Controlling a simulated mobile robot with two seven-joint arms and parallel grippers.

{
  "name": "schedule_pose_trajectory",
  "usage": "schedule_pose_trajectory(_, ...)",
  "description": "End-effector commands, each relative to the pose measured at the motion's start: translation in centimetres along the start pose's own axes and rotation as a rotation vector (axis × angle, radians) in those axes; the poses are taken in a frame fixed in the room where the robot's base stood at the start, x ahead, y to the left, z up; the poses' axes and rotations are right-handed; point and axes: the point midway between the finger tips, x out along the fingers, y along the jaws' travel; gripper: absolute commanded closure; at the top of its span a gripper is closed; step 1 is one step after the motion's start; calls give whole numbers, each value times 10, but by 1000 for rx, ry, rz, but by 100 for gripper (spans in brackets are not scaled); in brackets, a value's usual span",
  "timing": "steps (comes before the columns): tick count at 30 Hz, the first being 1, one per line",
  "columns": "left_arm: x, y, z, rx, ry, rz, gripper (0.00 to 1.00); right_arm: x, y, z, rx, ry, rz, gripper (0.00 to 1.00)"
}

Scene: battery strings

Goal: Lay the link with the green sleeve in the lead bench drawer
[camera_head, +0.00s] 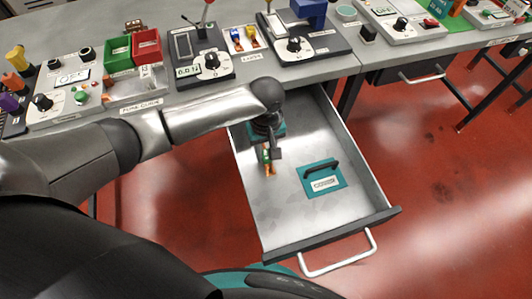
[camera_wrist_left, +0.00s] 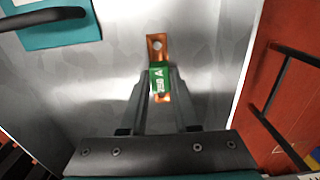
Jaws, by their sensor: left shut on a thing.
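The link with the green sleeve (camera_wrist_left: 158,77) is a short copper strip with a hole in its end, and its sleeve carries white lettering. My left gripper (camera_head: 268,153) is shut on it across the sleeve. In the head view the link (camera_head: 269,170) shows as a small orange and green piece below the fingers, inside the outline of the open drawer (camera_head: 290,222). In the left wrist view, the drawer's bare grey floor (camera_wrist_left: 205,45) lies behind the link. I cannot tell whether the link touches the floor. My right gripper is not in view.
A teal plate with a black handle and a label (camera_head: 322,184) lies in the drawer, right of the link. Bare floor surrounds it. The bench above holds several instruments, a green bin (camera_head: 117,55) and a red bin (camera_head: 147,46). Another drawer (camera_head: 405,72) on the right is shut.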

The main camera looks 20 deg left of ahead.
Motion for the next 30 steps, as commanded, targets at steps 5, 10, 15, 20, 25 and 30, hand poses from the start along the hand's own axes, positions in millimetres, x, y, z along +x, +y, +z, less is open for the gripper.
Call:
schedule_pose_trajectory(5,2,1,0,1,1,3,100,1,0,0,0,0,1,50)
schedule_pose_trajectory(10,4,1,0,1,0,2,100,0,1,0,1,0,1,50)
schedule_pose_trajectory(15,4,1,0,1,0,2,56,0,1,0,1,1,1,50)
schedule_pose_trajectory(20,4,1,0,1,1,2,41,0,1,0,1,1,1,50)
schedule_pose_trajectory(25,4,1,0,1,1,2,41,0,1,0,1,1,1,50)
schedule_pose_trajectory(30,-3,1,-1,0,2,3,41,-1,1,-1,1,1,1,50)
